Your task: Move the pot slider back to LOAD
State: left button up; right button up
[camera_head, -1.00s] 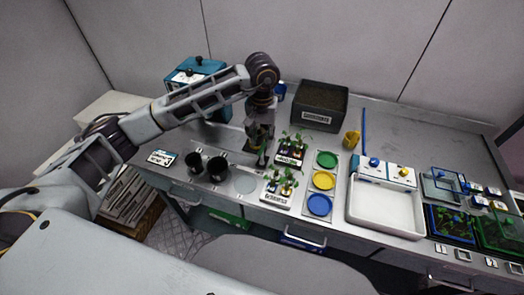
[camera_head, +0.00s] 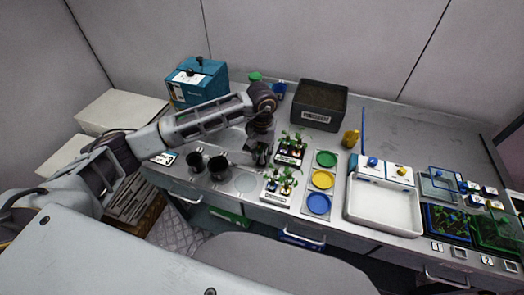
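Two black pots, one on the left (camera_head: 197,163) and one on the right (camera_head: 218,168), stand side by side on the metal track plate (camera_head: 243,183) at the bench's left front. A slider under them cannot be made out clearly. A small white label card (camera_head: 165,158) lies left of the pots, partly behind my arm; its text is unreadable. My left gripper (camera_head: 262,156) points down just right of the pots, beside the seedling trays. Its fingers are dark and small, so I cannot tell if they are open. My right gripper is not in view.
Seedling trays stand at the back (camera_head: 290,148) and front (camera_head: 279,185). A teal machine (camera_head: 197,80) stands behind my arm.

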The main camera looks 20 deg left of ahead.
pick_arm(q)
grip_shut()
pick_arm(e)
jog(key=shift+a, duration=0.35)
pick_arm(q)
jog(key=shift+w+a, duration=0.1)
